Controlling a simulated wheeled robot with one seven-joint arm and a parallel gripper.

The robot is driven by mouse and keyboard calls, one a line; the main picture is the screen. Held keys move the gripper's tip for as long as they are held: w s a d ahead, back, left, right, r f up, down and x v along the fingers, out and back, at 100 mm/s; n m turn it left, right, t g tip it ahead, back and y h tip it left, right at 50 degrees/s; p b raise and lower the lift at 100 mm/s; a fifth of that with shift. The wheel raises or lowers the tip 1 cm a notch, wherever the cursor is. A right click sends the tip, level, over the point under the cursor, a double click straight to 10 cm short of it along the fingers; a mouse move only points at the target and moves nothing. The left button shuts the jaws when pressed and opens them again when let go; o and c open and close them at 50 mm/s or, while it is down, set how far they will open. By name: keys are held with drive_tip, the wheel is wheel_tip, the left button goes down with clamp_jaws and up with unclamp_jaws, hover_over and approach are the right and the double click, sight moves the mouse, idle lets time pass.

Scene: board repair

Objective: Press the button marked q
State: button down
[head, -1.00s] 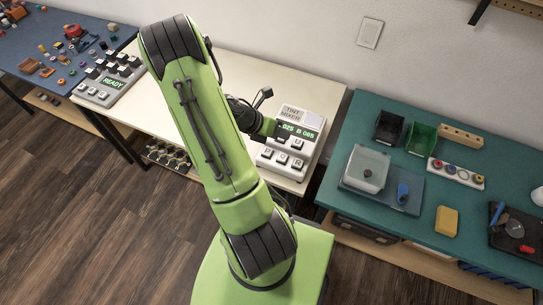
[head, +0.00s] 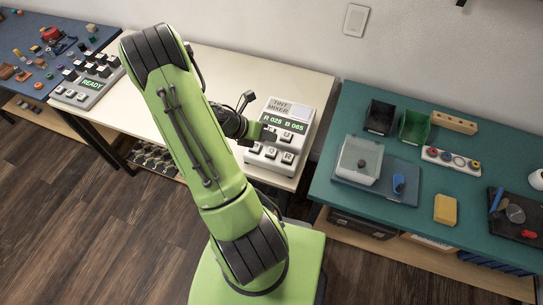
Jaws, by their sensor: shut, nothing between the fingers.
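A light grey tint mixer box (head: 298,106) stands at the right end of the cream table, with a lit green display reading about "R 026 B 065". Below the display are two rows of square keys. The front row has a middle key (head: 270,153) that seems to carry a Q, between what look like P and R; the letters are too small to be sure. My gripper (head: 268,134) is shut and empty. In the picture it overlaps the left part of the back key row, behind the front row. Whether it touches a key cannot be told.
A second keyed box (head: 90,80) with a "READY" display stands at the left end of the cream table (head: 230,75). The teal table (head: 345,105) on the right holds bins, a clear-lidded box (head: 361,160) and a yellow block (head: 445,209). A gap separates the tables.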

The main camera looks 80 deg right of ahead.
sight(268, 152)
drive_tip(key=shift+f+b, duration=0.95)
drive_tip(key=shift+f, duration=1.05)
drive_tip(key=shift+f, duration=0.15)
drive_tip(key=shift+f, duration=0.25)
drive_tip(key=shift+f+b, duration=0.3)
drive_tip(key=shift+f, duration=0.25)
idle(0.7)
drive_tip(key=shift+r, duration=0.1)
drive_tip(key=shift+r+p, duration=0.85)
drive_tip(key=shift+p, duration=0.2)
drive_tip(key=shift+r, duration=0.1)
wheel_tip(268, 152, up, 5)
drive_tip(key=p, duration=0.5)
